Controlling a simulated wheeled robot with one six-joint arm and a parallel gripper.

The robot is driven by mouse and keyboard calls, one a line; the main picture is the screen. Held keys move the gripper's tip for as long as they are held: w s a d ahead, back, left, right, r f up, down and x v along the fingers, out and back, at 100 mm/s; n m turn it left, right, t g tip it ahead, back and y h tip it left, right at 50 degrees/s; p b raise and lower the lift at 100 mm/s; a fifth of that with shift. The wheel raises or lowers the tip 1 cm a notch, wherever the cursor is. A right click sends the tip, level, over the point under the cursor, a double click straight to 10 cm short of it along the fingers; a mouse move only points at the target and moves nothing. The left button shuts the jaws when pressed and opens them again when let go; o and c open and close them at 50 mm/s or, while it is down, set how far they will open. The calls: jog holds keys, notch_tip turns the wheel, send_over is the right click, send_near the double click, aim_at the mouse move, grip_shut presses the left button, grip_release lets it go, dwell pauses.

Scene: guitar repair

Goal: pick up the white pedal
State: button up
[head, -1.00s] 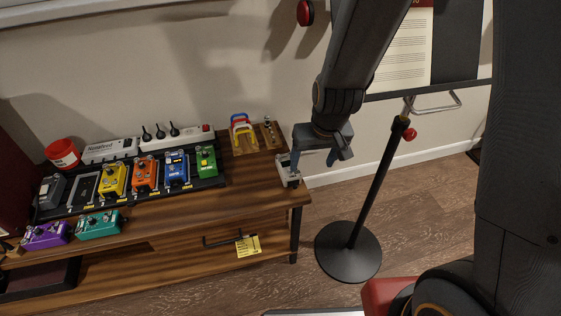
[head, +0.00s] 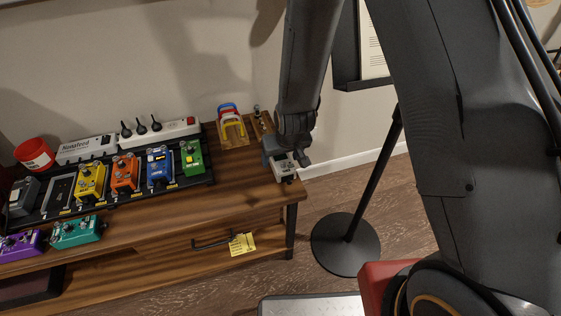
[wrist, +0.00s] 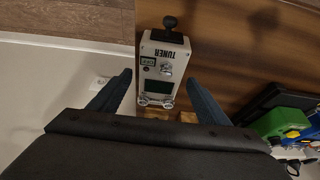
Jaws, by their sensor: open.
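The white pedal (head: 282,166) stands near the right end of the wooden bench top (head: 240,185). In the wrist view the white pedal (wrist: 163,70) is marked "TUNER", with a dark display, a knob and a black plug at its far end. My gripper (head: 285,158) is above the pedal in the head view and hides part of it. In the wrist view my gripper (wrist: 160,78) is open, with one blue finger on each side of the pedal's near end. The fingers appear apart from it; their exact height cannot be told.
A pedalboard (head: 115,190) with yellow, orange, blue and green pedals (head: 192,157) lies to the left. A wooden block with coloured clamps (head: 231,125) stands behind. A black stand (head: 346,245) is on the floor at right. The bench's right edge is close to the pedal.

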jog(key=shift+w+f, duration=0.15)
jog(key=shift+f, duration=0.2)
jog(key=c, duration=1.4)
jog(key=shift+r, duration=0.15)
